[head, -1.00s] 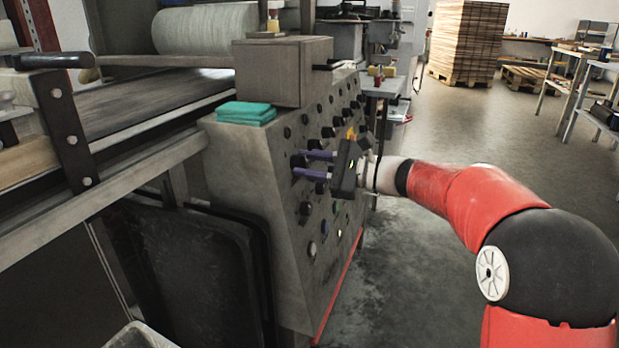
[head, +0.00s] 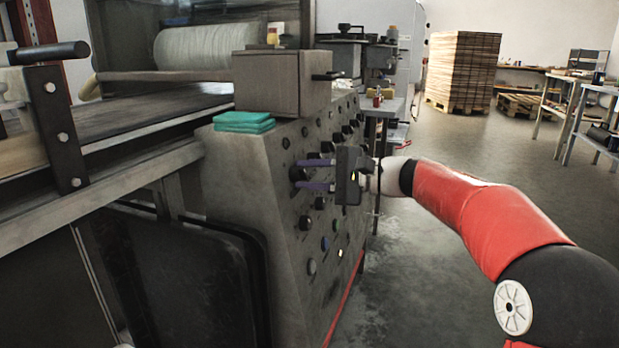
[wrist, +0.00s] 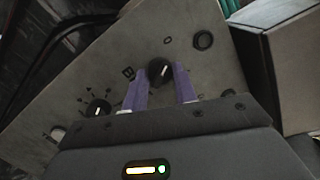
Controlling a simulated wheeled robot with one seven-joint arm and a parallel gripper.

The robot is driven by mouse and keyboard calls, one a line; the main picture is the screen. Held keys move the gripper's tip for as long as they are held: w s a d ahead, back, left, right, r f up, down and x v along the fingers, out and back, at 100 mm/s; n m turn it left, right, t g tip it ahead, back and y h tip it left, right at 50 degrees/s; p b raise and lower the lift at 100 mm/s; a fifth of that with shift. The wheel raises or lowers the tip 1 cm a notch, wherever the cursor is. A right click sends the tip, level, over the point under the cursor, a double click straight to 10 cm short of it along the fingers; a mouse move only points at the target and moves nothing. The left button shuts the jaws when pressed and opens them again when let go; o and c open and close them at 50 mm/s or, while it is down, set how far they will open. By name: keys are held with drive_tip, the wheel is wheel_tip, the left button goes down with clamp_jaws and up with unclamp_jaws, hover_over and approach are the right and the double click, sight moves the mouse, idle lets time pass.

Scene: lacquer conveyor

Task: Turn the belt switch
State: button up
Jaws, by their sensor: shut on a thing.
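The belt switch (wrist: 160,72) is a round black knob with a white pointer line, on the sloped grey panel of the machine. Letters are marked on the panel around it. My gripper (wrist: 157,86) has its two purple fingers on either side of this knob and is shut on it. In the head view, my gripper (head: 304,174) reaches the panel from the right, with the knob (head: 296,173) between its fingertips. The fingers partly hide the knob's sides.
Several other knobs and buttons cover the panel (head: 262,210) close around my gripper; another pointer knob (wrist: 98,108) is at left in the wrist view. A grey box (head: 270,85) and teal cloths (head: 243,121) sit on top. The floor (head: 440,150) at right is clear.

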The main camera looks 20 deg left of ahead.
idle(0.3)
drive_tip(key=o, duration=1)
drive_tip(key=shift+c, duration=0.2)
drive_tip(key=shift+d, duration=0.1)
drive_tip(key=d, duration=0.7)
drive_tip(key=shift+w+d+r, duration=0.2)
drive_tip(key=shift+w+d, duration=0.05)
drive_tip(key=shift+d, duration=0.1)
drive_tip(key=s+d+f+n+t+h+p, duration=0.1)
drive_tip(key=s+d+f+h, duration=0.3)
drive_tip(key=s+d, duration=0.4)
drive_tip(key=s+d+f+n+t+h+p, duration=0.1)
drive_tip(key=s+d+f+t+h+p, duration=0.2)
drive_tip(key=s+d+h, duration=0.4)
drive_tip(key=s+d+f+n+t+h+p, duration=0.1)
drive_tip(key=s+d+f+t+h+p, duration=0.1)
drive_tip(key=s+d+h, duration=0.4)
drive_tip(key=s+d+f+p, duration=0.1)
drive_tip(key=s+d+f, duration=0.1)
drive_tip(key=s+d, duration=0.3)
drive_tip(key=shift+s+d+f+n+t, duration=0.2)
drive_tip(key=shift+s+f+n+t, duration=0.15)
drive_tip(key=shift+s, duration=1.3)
